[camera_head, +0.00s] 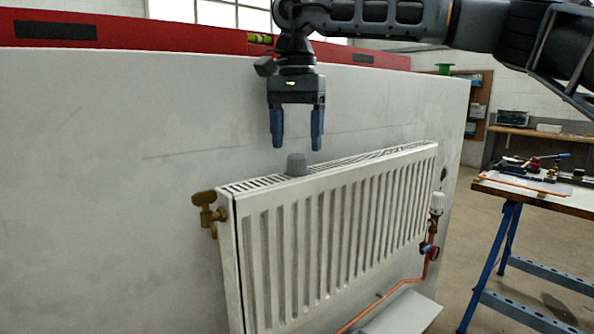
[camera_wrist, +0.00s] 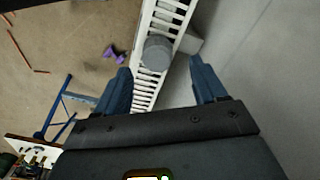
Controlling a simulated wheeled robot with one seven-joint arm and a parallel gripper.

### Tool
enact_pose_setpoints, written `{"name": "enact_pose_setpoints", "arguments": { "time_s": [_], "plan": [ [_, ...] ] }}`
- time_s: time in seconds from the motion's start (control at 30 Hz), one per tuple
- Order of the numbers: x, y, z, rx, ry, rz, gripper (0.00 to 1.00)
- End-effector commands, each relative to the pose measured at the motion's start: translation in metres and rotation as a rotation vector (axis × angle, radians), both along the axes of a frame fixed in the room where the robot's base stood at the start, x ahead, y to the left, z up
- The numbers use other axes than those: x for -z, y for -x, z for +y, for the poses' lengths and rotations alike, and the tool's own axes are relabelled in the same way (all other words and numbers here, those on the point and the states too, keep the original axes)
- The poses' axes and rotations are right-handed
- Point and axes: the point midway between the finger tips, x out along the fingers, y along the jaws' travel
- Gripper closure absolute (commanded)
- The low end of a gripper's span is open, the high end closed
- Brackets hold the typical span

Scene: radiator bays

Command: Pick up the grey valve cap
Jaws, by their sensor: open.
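The grey valve cap (camera_head: 297,164) is a short ribbed cylinder standing on the top grille of the white radiator (camera_head: 330,230), near its left end. It also shows in the wrist view (camera_wrist: 156,53), seen from above on the grille. My gripper (camera_head: 297,143) is open and empty, pointing down above the cap with a small gap below its fingertips. In the wrist view, the cap lies ahead of and between the two blue fingers (camera_wrist: 163,75), nearer the left one. Nothing hides the cap.
A grey wall panel (camera_head: 120,140) stands close behind the radiator. A brass valve (camera_head: 207,212) sticks out at the left end. A white valve head (camera_head: 437,202) and copper pipe (camera_head: 385,297) are at the right. A blue-legged workbench (camera_head: 530,192) with tools stands far right.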

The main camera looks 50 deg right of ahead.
Motion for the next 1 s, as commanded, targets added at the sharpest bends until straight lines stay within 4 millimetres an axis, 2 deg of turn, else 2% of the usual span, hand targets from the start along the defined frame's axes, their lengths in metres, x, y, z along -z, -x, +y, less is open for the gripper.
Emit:
{"name": "enact_pose_setpoints", "arguments": {
  "time_s": [0.03, 0.3, 0.6, 1.0],
  "plan": [
    [0.011, 0.001, 0.000, 0.000, 0.000, 0.001, 0.29],
    [0.041, 0.004, 0.002, 0.000, -0.001, 0.000, 0.29],
    [0.041, 0.003, 0.002, 0.000, -0.001, 0.000, 0.30],
    [0.041, 0.003, 0.002, 0.000, -0.001, 0.000, 0.69]
  ]
}}
